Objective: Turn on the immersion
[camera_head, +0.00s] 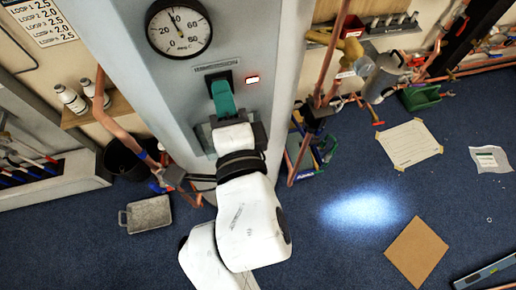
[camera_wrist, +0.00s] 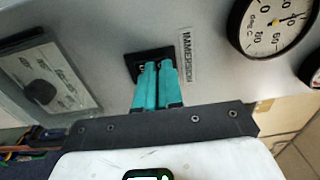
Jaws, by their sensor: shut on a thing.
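The immersion switch (camera_head: 211,77) is a dark plate on the front of the grey cabinet, below a label plate (camera_head: 215,65). In the wrist view the switch (camera_wrist: 140,57) sits beside the IMMERSION label (camera_wrist: 187,57). My gripper (camera_head: 221,87) has teal fingers that reach the switch. In the wrist view my gripper's fingers (camera_wrist: 158,66) are close together, shut on the switch lever. The fingers hide the lever, so its position cannot be told. A small indicator (camera_head: 252,79) right of the switch has a red rim and a bright pale face.
A round gauge (camera_head: 179,28) is above the switch. In the wrist view a panel with a dark knob (camera_wrist: 41,91) is at the left. Copper pipes (camera_head: 333,60) stand right of the cabinet (camera_head: 115,30). A cardboard square (camera_head: 417,252) lies on the blue floor.

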